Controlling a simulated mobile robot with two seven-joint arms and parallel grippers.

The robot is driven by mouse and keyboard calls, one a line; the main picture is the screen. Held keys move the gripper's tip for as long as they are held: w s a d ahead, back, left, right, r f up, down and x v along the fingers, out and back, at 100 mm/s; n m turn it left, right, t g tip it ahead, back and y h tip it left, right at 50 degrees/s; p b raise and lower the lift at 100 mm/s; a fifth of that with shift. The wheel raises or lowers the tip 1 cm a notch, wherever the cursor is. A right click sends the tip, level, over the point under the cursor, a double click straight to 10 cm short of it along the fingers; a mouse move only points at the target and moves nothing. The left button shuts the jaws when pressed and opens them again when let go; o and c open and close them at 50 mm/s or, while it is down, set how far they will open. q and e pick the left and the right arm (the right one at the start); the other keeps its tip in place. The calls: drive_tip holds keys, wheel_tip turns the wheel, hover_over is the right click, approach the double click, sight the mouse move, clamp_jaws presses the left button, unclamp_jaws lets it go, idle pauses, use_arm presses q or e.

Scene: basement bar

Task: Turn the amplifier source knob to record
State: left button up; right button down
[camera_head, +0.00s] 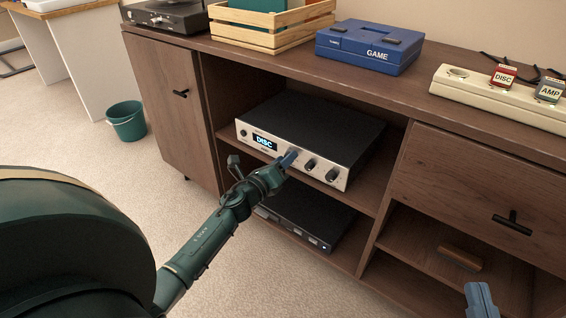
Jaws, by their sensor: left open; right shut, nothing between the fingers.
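The amplifier (318,122) is a black-topped box with a silver front, on the upper open shelf of the cabinet. Its lit display (265,142) reads DISC. Two dark knobs, one at mid-right (310,164) and one at far right (332,175), show on its front. My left gripper (290,158) is open, its blue fingertips at the front panel between the display and these knobs. The fingers hide that part of the panel, so I cannot tell whether they touch or surround a knob. My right gripper (481,296) is shut and empty at the bottom right, away from the amplifier.
The wooden cabinet (405,105) frames the amplifier with a top, shelf and dividers. A dark device (305,218) sits on the shelf below. A blue GAME box (368,48), wooden crate (270,30) and cream strip (500,98) stand on top. A green bucket (127,121) stands left.

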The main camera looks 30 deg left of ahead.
use_arm(q)
drive_tip(key=shift+c, duration=0.2)
use_arm(e)
drive_tip(key=shift+r, duration=0.15)
use_arm(q)
clamp_jaws()
drive_tip(key=shift+n+p, duration=0.3)
drive_tip(key=shift+n, duration=0.1)
drive_tip(key=n+p, duration=0.3)
drive_tip(key=n, duration=0.2)
drive_tip(key=n+p, duration=0.2)
drive_tip(key=n, duration=0.3)
drive_tip(key=shift+n+g+h+p, duration=0.3)
drive_tip(key=shift+n+p, duration=0.1)
use_arm(e)
drive_tip(key=shift+s+d+n+g+h, duration=0.3)
drive_tip(key=shift+d+n+h, duration=0.2)
drive_tip(key=shift+n, duration=0.2)
use_arm(q)
drive_tip(key=shift+f, duration=0.1)
use_arm(e)
drive_tip(key=shift+w, duration=0.1)
